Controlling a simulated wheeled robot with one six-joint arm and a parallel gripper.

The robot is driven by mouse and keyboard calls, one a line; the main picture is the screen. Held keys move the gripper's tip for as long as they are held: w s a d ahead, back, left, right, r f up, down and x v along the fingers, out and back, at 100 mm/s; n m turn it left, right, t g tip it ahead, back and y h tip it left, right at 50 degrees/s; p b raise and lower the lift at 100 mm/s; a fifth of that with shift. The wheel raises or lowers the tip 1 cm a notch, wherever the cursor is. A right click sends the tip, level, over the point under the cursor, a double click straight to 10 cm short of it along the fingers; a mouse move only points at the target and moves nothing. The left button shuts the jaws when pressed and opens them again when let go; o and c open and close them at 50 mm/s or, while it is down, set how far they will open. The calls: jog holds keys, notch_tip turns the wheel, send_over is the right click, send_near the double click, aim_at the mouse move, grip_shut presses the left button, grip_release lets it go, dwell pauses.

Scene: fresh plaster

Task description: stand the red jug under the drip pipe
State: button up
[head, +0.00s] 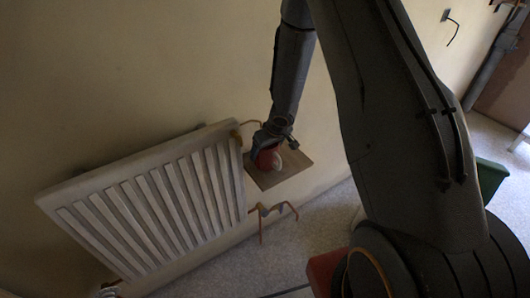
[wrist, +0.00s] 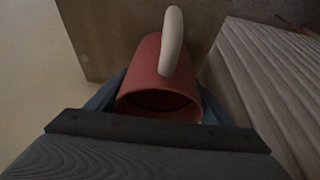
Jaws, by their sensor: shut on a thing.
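The red jug (head: 267,159) has a pale handle (wrist: 172,42) and is held in my gripper (head: 270,147). In the wrist view the jug (wrist: 150,68) shows its open mouth towards the camera, with the bluish fingers (wrist: 163,100) on both sides of it. Its far end is over a small brown board (head: 291,172) beside the radiator; I cannot tell whether it touches the board. A thin bent pipe (head: 250,122) comes out by the radiator's upper corner, just left of my gripper; it may be the drip pipe. Its outlet is not clearly visible.
A white ribbed radiator (head: 150,205) is close on the left of the board and shows at the right in the wrist view (wrist: 275,85). Copper pipes (head: 272,210) stick out below the board. A green container (head: 490,178) stands at right. Speckled floor is open below.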

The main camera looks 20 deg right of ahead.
jog(key=shift+f, duration=0.1)
jog(key=o, duration=1.1)
